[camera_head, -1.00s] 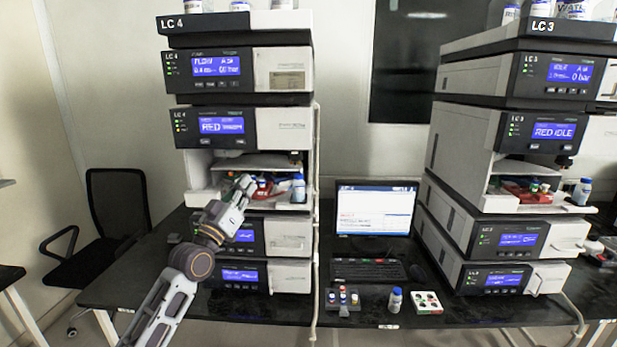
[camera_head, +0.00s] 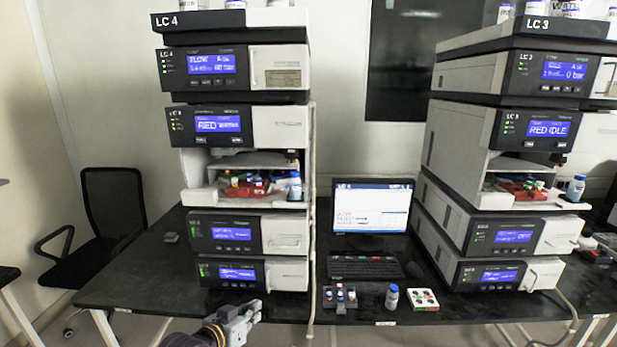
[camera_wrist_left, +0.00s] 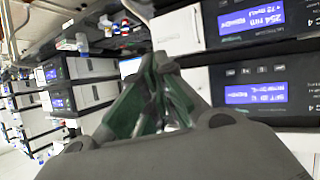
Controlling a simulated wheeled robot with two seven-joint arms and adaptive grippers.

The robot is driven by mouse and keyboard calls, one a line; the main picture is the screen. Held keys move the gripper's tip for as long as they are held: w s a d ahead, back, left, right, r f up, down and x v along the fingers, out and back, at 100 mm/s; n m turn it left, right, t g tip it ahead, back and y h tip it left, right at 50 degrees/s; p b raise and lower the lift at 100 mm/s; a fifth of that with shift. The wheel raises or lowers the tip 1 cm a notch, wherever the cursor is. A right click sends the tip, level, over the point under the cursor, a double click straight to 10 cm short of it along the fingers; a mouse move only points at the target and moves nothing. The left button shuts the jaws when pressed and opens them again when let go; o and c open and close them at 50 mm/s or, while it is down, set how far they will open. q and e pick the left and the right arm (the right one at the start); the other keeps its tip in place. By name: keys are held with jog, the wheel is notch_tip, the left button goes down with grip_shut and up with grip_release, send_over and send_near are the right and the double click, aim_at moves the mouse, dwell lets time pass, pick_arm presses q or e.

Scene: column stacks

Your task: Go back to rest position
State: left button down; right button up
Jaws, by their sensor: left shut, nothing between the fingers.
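My left gripper (camera_head: 249,312) is low in the head view, in front of the table's front edge and below the LC 4 stack (camera_head: 236,270). It is shut and empty. The left wrist view shows its closed fingers (camera_wrist_left: 160,75) close to the picture's middle, with stack modules and their blue displays beyond. In the head view the LC 4 stack's open bay (camera_head: 190,196) holds a red rack (camera_head: 253,188) with small vials and a white bottle with a blue cap (camera_head: 295,187). My right gripper is not in view.
The black table (camera_head: 130,275) carries the LC 4 stack, a monitor (camera_head: 371,207), a keyboard (camera_head: 365,268), a small vial rack (camera_head: 340,299), a bottle (camera_head: 392,297) and a white tray (camera_head: 423,299). The LC 3 stack (camera_head: 470,205) stands right. A chair (camera_head: 112,205) stands left.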

pick_arm(q)
jog(key=s+a+f+g+y, duration=0.2)
jog(key=s+a+f+g, duration=0.15)
jog(key=s, duration=0.45)
jog(key=s+a+f+n+g+y, duration=0.1)
jog(key=s+a+f+g, duration=0.1)
jog(key=s+f, duration=0.45)
jog(key=s+a+f+g+y, duration=0.2)
jog(key=s+f+g, duration=0.1)
jog(key=s, duration=0.6)
jog(key=s+f, duration=0.3)
jog(key=f, duration=3.1)
jog(key=s+a+f+g, duration=0.1)
jog(key=s+a+f, duration=0.1)
jog(key=s+f, duration=0.7)
jog(key=s+a+f+g, duration=0.1)
jog(key=s+a+f, duration=0.2)
jog(key=s+f, duration=0.6)
jog(key=s, duration=0.4)
jog(key=shift+a+f, duration=0.35)
jog(key=shift+f, duration=0.05)
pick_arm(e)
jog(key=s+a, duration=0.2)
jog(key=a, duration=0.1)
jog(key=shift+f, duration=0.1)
